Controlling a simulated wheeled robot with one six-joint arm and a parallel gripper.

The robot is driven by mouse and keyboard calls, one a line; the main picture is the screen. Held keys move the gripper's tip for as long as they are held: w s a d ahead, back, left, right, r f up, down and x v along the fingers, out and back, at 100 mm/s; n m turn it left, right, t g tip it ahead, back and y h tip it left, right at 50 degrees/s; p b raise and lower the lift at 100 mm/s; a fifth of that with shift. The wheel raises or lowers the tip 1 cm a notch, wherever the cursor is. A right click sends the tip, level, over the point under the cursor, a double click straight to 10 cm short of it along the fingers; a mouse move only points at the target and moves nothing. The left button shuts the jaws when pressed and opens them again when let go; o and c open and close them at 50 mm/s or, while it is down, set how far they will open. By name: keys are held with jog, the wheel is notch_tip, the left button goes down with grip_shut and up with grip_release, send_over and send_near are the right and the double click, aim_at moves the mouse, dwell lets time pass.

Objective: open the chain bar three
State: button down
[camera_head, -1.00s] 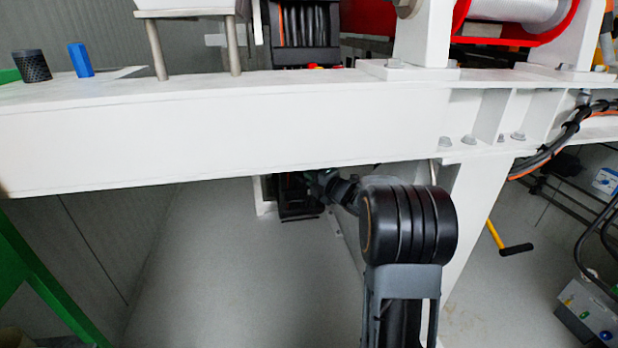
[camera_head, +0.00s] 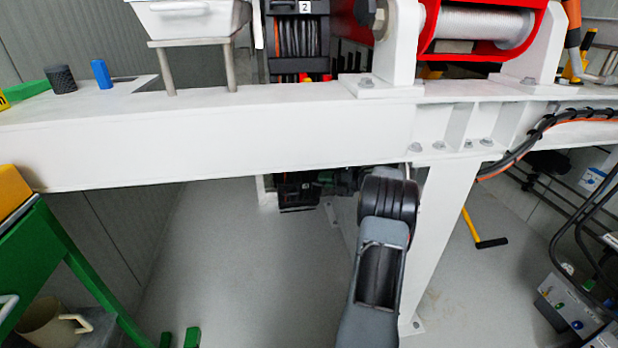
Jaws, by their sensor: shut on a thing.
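I cannot pick out chain bar three in this view. A black unit with a number 2 plate (camera_head: 304,7) stands behind the white beam, and its lower part shows under the beam (camera_head: 297,192). My arm reaches forward under the beam, beside the white leg. Its dark wrist parts are partly seen below the beam edge, but my gripper's fingers are hidden behind the arm and beam.
The long white beam (camera_head: 230,150) crosses the view, with its white leg (camera_head: 443,215) right of my arm. A yellow-handled hammer (camera_head: 473,228) is beyond the leg. Black and orange cables (camera_head: 540,130) hang at right. A green frame (camera_head: 70,250) stands at left. Grey floor between is clear.

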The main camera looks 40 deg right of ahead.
jog(key=shift+s+d, duration=0.2)
jog(key=shift+d, duration=0.15)
jog(key=c, duration=1.4)
grip_release()
jog(key=shift+o, duration=1)
jog(key=shift+a, duration=0.1)
jog(key=shift+w, duration=0.1)
